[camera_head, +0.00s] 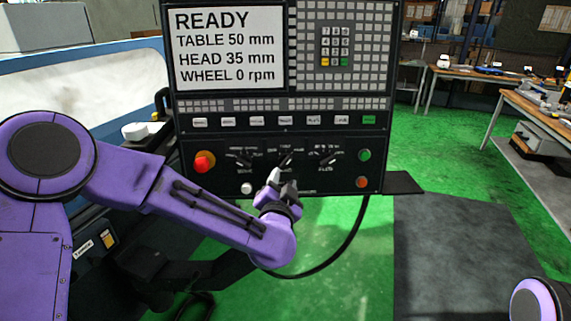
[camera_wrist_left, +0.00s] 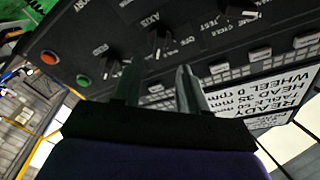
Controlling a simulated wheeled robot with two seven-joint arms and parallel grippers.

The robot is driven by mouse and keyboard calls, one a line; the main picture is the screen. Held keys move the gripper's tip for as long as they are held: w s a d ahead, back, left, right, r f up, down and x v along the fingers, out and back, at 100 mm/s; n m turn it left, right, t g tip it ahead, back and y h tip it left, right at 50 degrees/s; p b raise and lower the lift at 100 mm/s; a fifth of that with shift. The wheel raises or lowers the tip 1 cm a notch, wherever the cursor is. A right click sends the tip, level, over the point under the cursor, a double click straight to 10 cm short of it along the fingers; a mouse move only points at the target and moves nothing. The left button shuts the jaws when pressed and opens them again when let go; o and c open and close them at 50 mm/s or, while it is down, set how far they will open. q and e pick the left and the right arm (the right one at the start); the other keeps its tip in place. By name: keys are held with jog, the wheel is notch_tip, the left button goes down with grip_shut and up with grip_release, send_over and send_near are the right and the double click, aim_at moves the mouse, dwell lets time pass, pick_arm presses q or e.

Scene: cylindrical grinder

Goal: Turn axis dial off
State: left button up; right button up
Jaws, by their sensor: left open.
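The axis dial (camera_head: 287,160) is the middle one of three black dials on the lower part of the control panel. In the left wrist view the axis dial (camera_wrist_left: 158,42) shows under the AXIS lettering, with small position labels beside it that are hard to read. My left gripper (camera_head: 279,183) is just below and in front of this dial in the head view. In the wrist view my left gripper (camera_wrist_left: 157,82) is open and empty, its two fingers apart, with the dial beyond the gap between them. No contact with the dial shows. My right gripper is out of view.
A left dial (camera_head: 241,158) and a right dial (camera_head: 326,157) flank it. A red stop button (camera_head: 203,162) is at the left, green (camera_head: 364,155) and orange (camera_head: 362,182) buttons at the right. The screen (camera_head: 229,47) reads READY. Workbenches (camera_head: 535,105) stand far right.

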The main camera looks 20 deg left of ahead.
aim_at(286, 165)
pick_arm(q)
jog(key=p+x, duration=0.2)
jog(key=x, duration=0.5)
jog(key=shift+w, duration=0.25)
jog(key=shift+f, duration=0.1)
grip_shut()
